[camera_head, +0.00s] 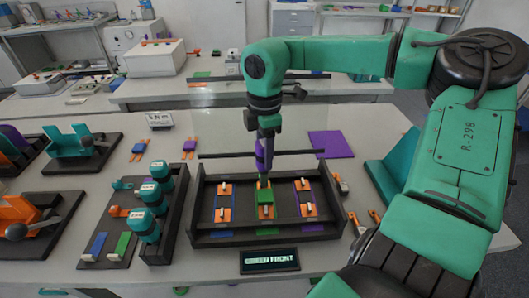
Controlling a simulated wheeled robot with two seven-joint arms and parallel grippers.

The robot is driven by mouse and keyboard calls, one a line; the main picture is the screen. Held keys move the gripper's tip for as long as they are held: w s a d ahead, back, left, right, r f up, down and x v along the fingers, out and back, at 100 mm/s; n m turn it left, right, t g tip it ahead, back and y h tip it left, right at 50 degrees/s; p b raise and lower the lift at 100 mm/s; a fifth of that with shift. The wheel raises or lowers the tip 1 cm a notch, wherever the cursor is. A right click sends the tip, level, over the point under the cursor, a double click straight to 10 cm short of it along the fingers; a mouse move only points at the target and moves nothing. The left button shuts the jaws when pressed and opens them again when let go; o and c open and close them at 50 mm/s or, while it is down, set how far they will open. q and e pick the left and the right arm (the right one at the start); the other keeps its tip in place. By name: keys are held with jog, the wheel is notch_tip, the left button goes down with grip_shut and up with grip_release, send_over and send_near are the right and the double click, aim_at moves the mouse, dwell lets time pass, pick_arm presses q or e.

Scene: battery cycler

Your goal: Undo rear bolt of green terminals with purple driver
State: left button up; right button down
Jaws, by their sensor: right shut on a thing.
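My right gripper (264,133) comes down above the black tray (268,237) and is shut on the purple driver (261,158). The driver points down, and its tip is at the rear orange terminal of the green cell (265,197) in the tray's middle. I cannot tell whether the tip sits on the rear bolt, which is hidden. The front terminal (266,212) of the green cell shows clear of the driver. My left gripper is not in view.
A small sign (269,260) in front appears to read "GREEN FRONT". A purple mat (331,145) lies behind right.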

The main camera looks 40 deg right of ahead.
jog(key=shift+f+b, duration=0.25)
jog(key=shift+b, duration=0.25)
dwell(0.6)
